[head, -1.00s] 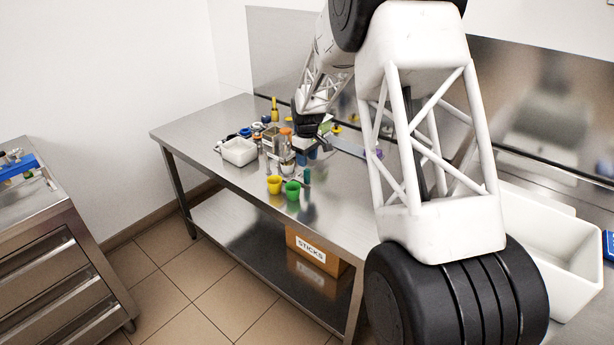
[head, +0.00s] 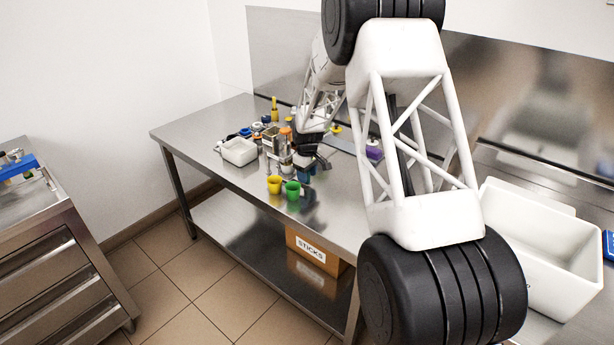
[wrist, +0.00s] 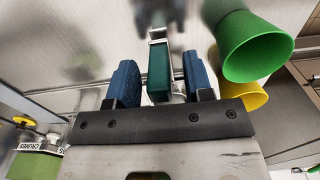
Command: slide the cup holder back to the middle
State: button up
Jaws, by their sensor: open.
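A green cup (head: 292,190) and a yellow cup (head: 274,184) are side by side at the table's front edge. Both also show at the right of the wrist view, green (wrist: 255,48) and yellow (wrist: 243,92). A teal upright grip (wrist: 158,72) on a small metal bracket (wrist: 157,35), which looks like part of the cup holder, stands beside the cups. My gripper (wrist: 159,60) is open, its two blue pads on either side of the teal grip, with gaps visible. In the head view my gripper (head: 308,170) is just behind the green cup; the holder is mostly hidden.
A white tub (head: 239,152) and several small containers stand to the left. A purple block (head: 374,150) lies to the right. A large white bin (head: 540,240) is at far right. In the wrist view a green box labelled CRUMBS (wrist: 35,165) is at lower left.

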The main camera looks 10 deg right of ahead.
jog(key=shift+f, duration=0.35)
grip_shut()
jog(key=shift+d, duration=0.1)
jog(key=w+d, duration=0.8)
jog(key=shift+w, duration=0.1)
grip_release()
jog(key=shift+r, duration=0.1)
